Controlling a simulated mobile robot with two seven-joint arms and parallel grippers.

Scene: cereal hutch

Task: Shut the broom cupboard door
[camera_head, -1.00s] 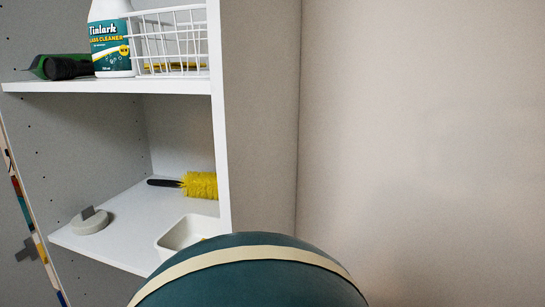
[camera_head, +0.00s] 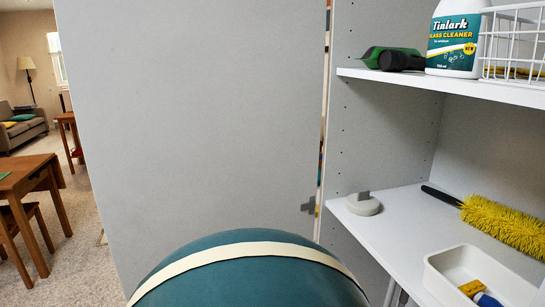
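The broom cupboard door (camera_head: 200,130) is a large plain grey panel filling the left-centre of the head view. It stands open, swung out to the left of the cupboard (camera_head: 385,125). A narrow gap with coloured strips (camera_head: 322,150) shows between the door's right edge and the cupboard's side wall. A small grey fitting (camera_head: 308,207) sits low at that edge. The cupboard's shelves are exposed on the right. No handle shows on the visible face of the door. Neither of my grippers is in view.
The upper shelf (camera_head: 450,88) holds a spray bottle (camera_head: 453,45), a dark green tool (camera_head: 392,58) and a wire basket (camera_head: 515,40). The lower shelf (camera_head: 395,225) holds a yellow duster (camera_head: 505,222), a white bin (camera_head: 480,262) and a grey disc (camera_head: 363,205). Left: wooden table (camera_head: 28,175), chair (camera_head: 18,235).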

